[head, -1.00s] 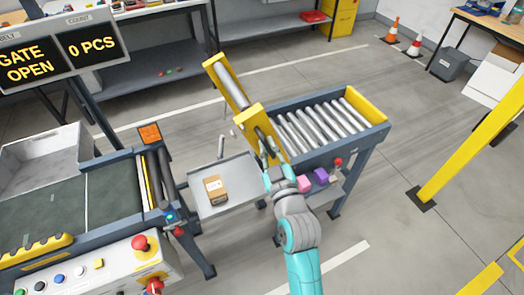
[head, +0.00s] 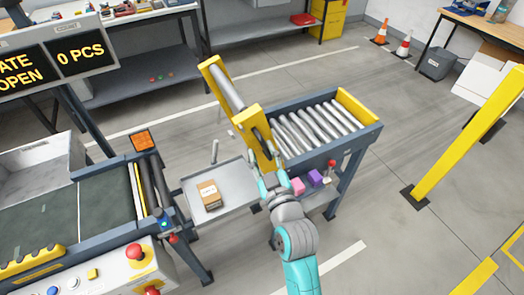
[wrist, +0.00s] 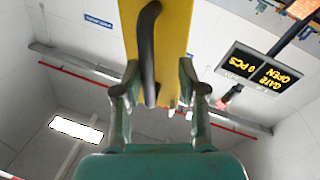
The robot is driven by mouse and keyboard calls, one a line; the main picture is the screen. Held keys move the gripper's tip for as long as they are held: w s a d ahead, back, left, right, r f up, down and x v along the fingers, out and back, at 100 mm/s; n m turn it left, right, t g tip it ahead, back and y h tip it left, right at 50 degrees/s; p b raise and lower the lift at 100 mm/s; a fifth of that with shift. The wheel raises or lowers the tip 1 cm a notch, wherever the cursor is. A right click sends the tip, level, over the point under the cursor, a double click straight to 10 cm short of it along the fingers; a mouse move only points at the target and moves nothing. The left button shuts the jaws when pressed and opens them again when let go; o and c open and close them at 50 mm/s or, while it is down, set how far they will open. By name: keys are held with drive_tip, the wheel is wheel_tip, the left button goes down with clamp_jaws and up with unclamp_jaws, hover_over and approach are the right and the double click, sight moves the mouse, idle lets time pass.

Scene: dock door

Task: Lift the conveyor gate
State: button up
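The conveyor gate (head: 230,92), a yellow frame with a metal roller, stands raised and steeply tilted at the near end of the right conveyor. Its dark handle (head: 262,138) is on the yellow end plate. My gripper (head: 271,174) is just below and in front of that plate. In the wrist view the yellow plate (wrist: 177,28) and curved black handle (wrist: 149,50) are ahead. My gripper (wrist: 158,80) has its fingers spread on both sides of the handle's lower end, with clear gaps. The display (wrist: 262,70) reads "GATE OPEN" and "0 PCS".
A grey tray with a cardboard box (head: 208,194) lies between the belt conveyor (head: 70,205) and the roller conveyor (head: 312,128). Pink and purple blocks (head: 313,177) sit beside my gripper. A yellow post (head: 465,140) stands right. Floor is free in front.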

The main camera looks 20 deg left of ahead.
drive_tip(key=v, duration=1.1)
drive_tip(key=shift+f, duration=0.1)
